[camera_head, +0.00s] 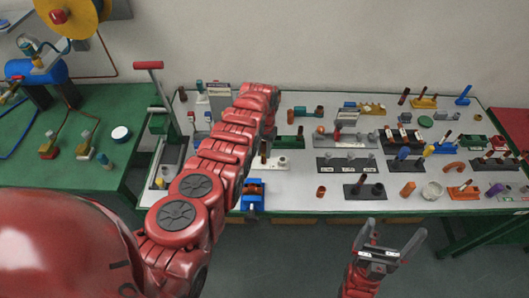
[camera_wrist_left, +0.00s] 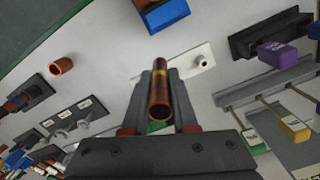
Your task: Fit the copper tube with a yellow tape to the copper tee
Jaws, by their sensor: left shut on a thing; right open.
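The tube's open end faces the camera. In the head view my left arm hides most of that gripper. A blue vise (camera_head: 253,206) at the table's front edge holds a copper-coloured piece (camera_head: 253,188), which may be the copper tee; its shape is unclear. The vise also shows at the top of the left wrist view (camera_wrist_left: 166,15), apart from the tube. My right gripper (camera_head: 394,232) is open and empty in front of the table.
A white holder (camera_wrist_left: 196,62) with a peg lies beyond the held tube. A dark rack with grey fittings (camera_head: 345,165) and a short copper ring (camera_head: 321,191) are to the right. Many small parts crowd the table's right half. A red-handled lever (camera_head: 148,66) stands at left.

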